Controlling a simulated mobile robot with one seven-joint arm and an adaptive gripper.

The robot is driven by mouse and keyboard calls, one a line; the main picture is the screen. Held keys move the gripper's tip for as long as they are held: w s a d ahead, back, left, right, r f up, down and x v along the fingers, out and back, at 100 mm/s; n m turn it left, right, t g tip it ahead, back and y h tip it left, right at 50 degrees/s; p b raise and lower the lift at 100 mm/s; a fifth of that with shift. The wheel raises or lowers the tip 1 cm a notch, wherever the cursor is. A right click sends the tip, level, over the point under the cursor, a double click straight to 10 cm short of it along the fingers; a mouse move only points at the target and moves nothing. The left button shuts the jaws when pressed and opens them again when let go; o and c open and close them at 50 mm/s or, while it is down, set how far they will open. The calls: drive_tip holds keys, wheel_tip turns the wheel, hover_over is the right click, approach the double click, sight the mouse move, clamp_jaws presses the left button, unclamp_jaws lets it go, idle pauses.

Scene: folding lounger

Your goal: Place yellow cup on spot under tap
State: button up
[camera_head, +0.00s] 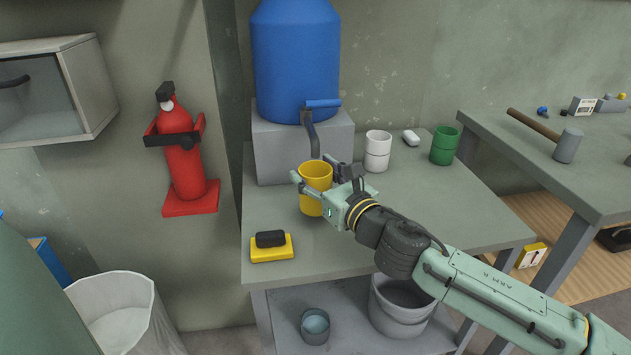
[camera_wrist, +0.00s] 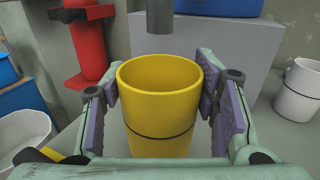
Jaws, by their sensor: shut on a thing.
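The yellow cup (camera_head: 314,189) is upright at the front of the grey block, below the tap (camera_head: 313,137) of the blue water barrel (camera_head: 294,60). My gripper (camera_head: 324,176) is shut around the cup's sides. In the wrist view the cup (camera_wrist: 160,105) stands between my purple finger pads, its mouth open upward and looking empty. The tap's spout (camera_wrist: 160,16) shows just beyond and above the cup's rim. The spot under the tap is hidden, and I cannot tell whether the cup's base touches the table.
On the table (camera_head: 430,220), a white cup (camera_head: 377,150) and a green cup (camera_head: 445,145) stand to the right. A yellow sponge holder with a black piece (camera_head: 271,247) lies at the front left. The table's front right is clear.

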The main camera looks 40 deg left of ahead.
drive_tip(key=shift+f, duration=1.4)
drive_tip(key=shift+f, duration=0.2)
drive_tip(key=o, duration=1)
drive_tip(key=shift+o, duration=0.2)
